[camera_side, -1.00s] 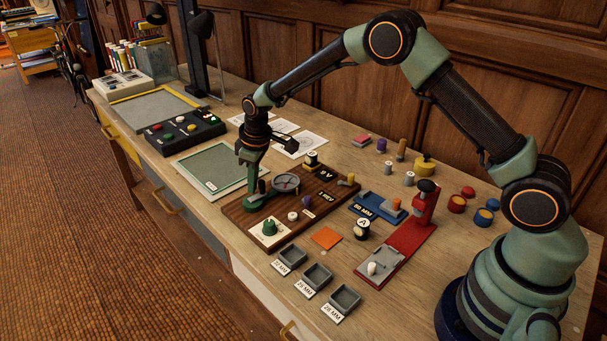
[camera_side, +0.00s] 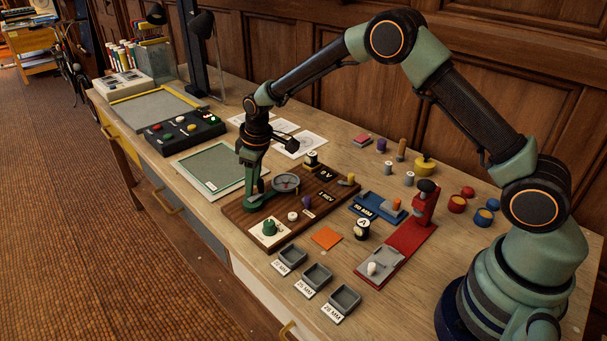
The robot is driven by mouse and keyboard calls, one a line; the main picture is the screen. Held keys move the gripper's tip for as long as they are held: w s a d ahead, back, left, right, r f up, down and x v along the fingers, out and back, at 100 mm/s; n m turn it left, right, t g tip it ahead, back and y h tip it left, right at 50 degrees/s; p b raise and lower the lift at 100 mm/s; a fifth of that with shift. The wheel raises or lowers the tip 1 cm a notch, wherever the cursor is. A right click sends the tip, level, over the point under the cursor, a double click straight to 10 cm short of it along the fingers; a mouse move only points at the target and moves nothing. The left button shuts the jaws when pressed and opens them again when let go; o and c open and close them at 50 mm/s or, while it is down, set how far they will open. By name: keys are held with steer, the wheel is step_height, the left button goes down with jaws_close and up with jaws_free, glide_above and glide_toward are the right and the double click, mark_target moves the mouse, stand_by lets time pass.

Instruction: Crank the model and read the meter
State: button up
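The model is a dark brown wooden board (camera_side: 240,215) with a green base, a grey wheel (camera_side: 286,182) and a small upright crank handle (camera_side: 261,185) at its left end. My gripper (camera_side: 252,188) points down at this end, at the handle. The fingers are small and overlap the handle, so I cannot tell whether they are closed on it. Dark plates on the board carry white text: a voltage plate (camera_side: 326,175) that seems to read 0 V, and one (camera_side: 325,195) that seems to read 1 REV.
Three grey trays with MM labels, one here (camera_side: 317,274), line the front. A red press-like stand (camera_side: 408,238), a blue block (camera_side: 378,208) and an orange square (camera_side: 326,238) lie to the right. A green-edged panel (camera_side: 210,168) and a black button box (camera_side: 180,132) are to the left.

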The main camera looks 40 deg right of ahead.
steer(key=shift+s+a, duration=0.1)
steer(key=shift+s, duration=0.2)
step_height(320, 180, up, 7)
steer(key=shift+w, duration=0.15)
stand_by(0.5)
steer(key=s+d+r+m+t, duration=0.1)
steer(key=s+d+r+m, duration=0.1)
steer(key=s+r, duration=0.45)
steer(key=s+d+r+m+t, duration=0.1)
steer(key=s+d+r, duration=0.2)
steer(key=s+r, duration=0.3)
steer(key=s+d+r+m+t, duration=0.1)
steer(key=s+d+m, duration=0.2)
steer(key=s, duration=1)
steer(key=shift+s+r, duration=0.2)
steer(key=shift+s, duration=0.1)
